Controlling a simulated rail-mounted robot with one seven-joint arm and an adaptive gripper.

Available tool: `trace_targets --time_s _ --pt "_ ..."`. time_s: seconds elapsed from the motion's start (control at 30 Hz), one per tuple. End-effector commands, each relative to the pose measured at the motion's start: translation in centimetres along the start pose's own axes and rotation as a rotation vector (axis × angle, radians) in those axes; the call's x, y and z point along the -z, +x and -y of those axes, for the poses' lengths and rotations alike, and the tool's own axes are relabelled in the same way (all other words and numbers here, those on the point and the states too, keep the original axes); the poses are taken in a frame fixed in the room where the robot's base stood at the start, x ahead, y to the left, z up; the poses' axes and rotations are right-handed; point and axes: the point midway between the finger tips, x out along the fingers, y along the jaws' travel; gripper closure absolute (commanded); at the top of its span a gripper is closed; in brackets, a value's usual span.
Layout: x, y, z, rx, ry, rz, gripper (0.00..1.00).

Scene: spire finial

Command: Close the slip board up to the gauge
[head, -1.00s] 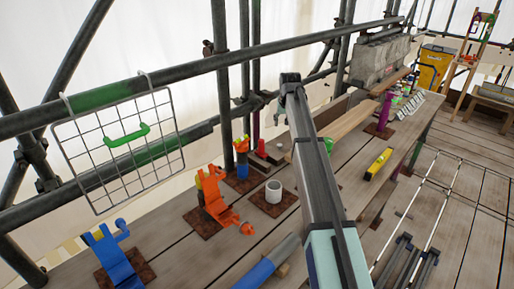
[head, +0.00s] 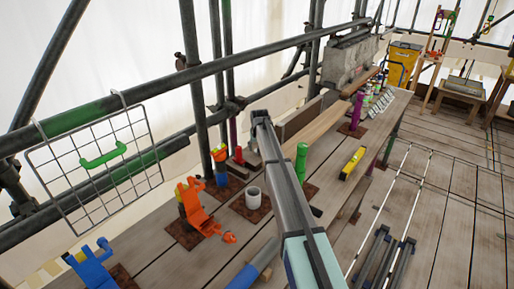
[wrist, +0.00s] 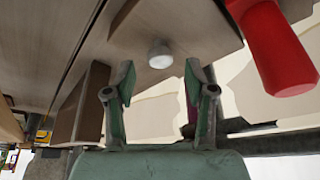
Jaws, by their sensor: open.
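In the wrist view my gripper (wrist: 160,90) is open and empty, its two fingers spread. A white round knob (wrist: 160,54) on a pale wooden board (wrist: 195,25) shows just beyond the gap between the fingertips, apart from them. This board may be the slip board. In the head view a pale plank (head: 318,126) lies along the bench beyond my arm; I cannot tell whether it is the same board. My gripper itself is hidden or unclear in the head view. I cannot make out which thing is the gauge.
A red handle (wrist: 278,50) is close on the right in the wrist view. On the bench (head: 150,245) stand an orange stand (head: 195,205), a white cup (head: 253,197), a green bottle (head: 301,162) and a yellow level (head: 352,162).

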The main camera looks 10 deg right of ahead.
Motion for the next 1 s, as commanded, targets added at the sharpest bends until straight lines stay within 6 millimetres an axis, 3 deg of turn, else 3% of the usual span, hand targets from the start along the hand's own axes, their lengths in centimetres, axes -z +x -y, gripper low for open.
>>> trace_targets --time_s 0.2,0.53,0.57,0.7,1.0 --pt "0.1 1.8 0.0 0.0 0.0 0.0 0.45" --pt "0.0 2.1 0.0 0.0 0.0 0.0 0.45" --pt "0.0 2.1 0.0 0.0 0.0 0.0 0.52" --pt "0.0 2.1 0.0 0.0 0.0 0.0 1.0" --pt "-1.1 2.0 0.9 0.001 -0.001 0.0 1.0"
